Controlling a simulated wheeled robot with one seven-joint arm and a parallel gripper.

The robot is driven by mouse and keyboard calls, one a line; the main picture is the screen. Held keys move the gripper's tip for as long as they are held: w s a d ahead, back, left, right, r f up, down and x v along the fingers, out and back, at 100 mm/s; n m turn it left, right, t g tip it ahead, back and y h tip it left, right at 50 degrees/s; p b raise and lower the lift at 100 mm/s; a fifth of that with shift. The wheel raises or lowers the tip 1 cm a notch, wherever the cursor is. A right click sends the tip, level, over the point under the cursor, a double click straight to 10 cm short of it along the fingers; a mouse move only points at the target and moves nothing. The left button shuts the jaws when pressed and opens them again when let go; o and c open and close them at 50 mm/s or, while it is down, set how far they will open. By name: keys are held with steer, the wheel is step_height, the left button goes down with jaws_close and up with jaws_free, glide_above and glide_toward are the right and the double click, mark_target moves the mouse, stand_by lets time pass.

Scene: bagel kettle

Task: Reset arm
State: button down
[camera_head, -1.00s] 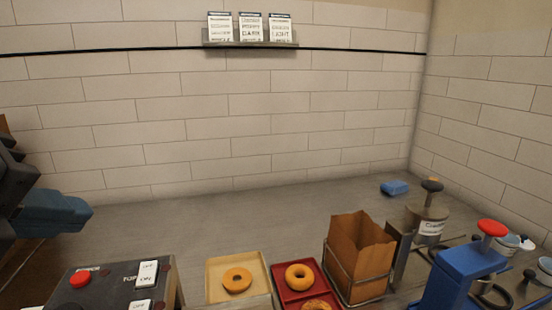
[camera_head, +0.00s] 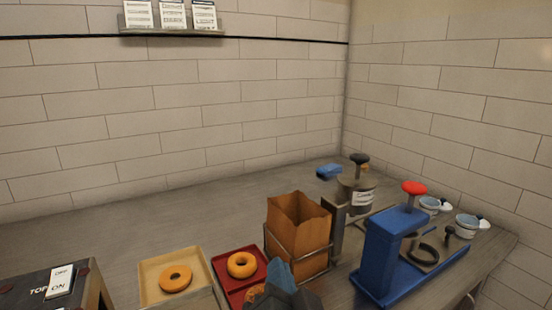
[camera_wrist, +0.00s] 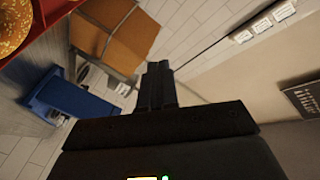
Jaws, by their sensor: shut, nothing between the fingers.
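My gripper (camera_wrist: 157,85) points away from the camera in the wrist view, its fingers together and nothing between them. In the head view my gripper (camera_head: 281,277) shows at the bottom middle, in front of the red tray (camera_head: 222,268) and below the paper bag. It partly covers a bagel in the red tray. I cannot tell how far it is above the tray.
A tan tray (camera_head: 150,272) holds a bagel (camera_head: 175,279). Another bagel (camera_head: 242,265) lies in the red tray. A paper bag (camera_head: 298,232) stands in a wire holder. A blue press (camera_head: 390,250), a metal canister (camera_head: 356,194) and cups (camera_head: 467,226) stand at right. The counter's back left is clear.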

steer(key=s+d+f+n, duration=0.1)
steer(key=d+f, duration=0.1)
steer(key=d, duration=0.1)
steer(key=s+d+f+n, duration=0.2)
steer(key=d+f, duration=0.1)
steer(key=s+d+f+n+b, duration=0.1)
steer(key=d+f, duration=0.2)
steer(key=shift+s+f+n+g+y, duration=0.2)
steer(key=shift+f+n+g+y, duration=0.1)
steer(key=shift+g+y, duration=0.1)
steer(key=s+d+f+n+g+b, duration=0.1)
steer(key=s+d+f+n+b, duration=0.15)
steer(key=s+d+f, duration=0.65)
steer(key=s+d+r+h+b, duration=0.1)
steer(key=s+d+h, duration=0.1)
steer(key=s, duration=2)
steer(key=shift+s+d+r+g+b, duration=0.2)
steer(key=shift+d+g+b, duration=0.15)
steer(key=shift+d, duration=0.2)
